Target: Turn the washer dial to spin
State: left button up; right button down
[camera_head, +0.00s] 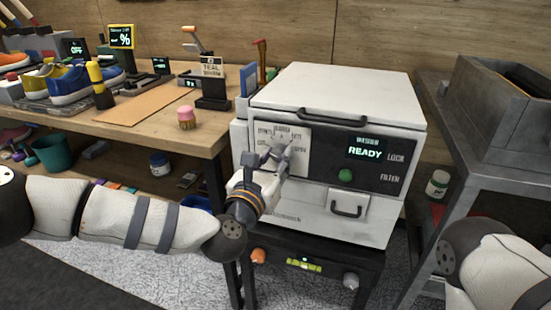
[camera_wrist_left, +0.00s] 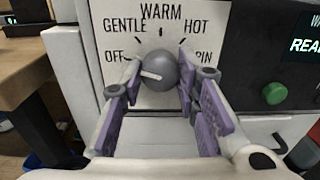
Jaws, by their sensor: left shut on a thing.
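The washer (camera_head: 340,100) is a white box with a black front panel reading "READY". Its grey round dial (camera_wrist_left: 160,72) sits on a white plate marked OFF, GENTLE, WARM and HOT, with a label ending in "PIN" partly hidden by a finger. The dial's white pointer line points left, toward the OFF side. My left gripper (camera_head: 277,158) is at the dial, and in the left wrist view its purple-padded fingers (camera_wrist_left: 160,80) close around the dial from both sides. In the head view the gripper hides most of the dial. My right gripper is out of view.
A green button (camera_head: 345,176) and a drawer handle (camera_head: 348,208) are on the washer front. A wooden bench (camera_head: 140,125) with shoes and a pink-topped brush (camera_head: 186,119) stands left. A grey metal rack (camera_head: 510,160) stands right.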

pick_arm(q)
jog(key=m, duration=0.8)
jog(key=shift+p, duration=0.35)
jog(key=m, duration=0.4)
jog(key=shift+r+p, duration=0.1)
jog(key=shift+p, duration=0.3)
jog(key=m+p, duration=0.1)
jog(key=m, duration=0.3)
jog(key=shift+y, duration=0.4)
jog(key=m+p, duration=0.1)
jog(key=m, duration=0.6)
jog(key=shift+d, duration=0.1)
jog(key=m+p, duration=0.1)
jog(key=m, duration=0.2)
jog(key=shift+m, duration=1.8)
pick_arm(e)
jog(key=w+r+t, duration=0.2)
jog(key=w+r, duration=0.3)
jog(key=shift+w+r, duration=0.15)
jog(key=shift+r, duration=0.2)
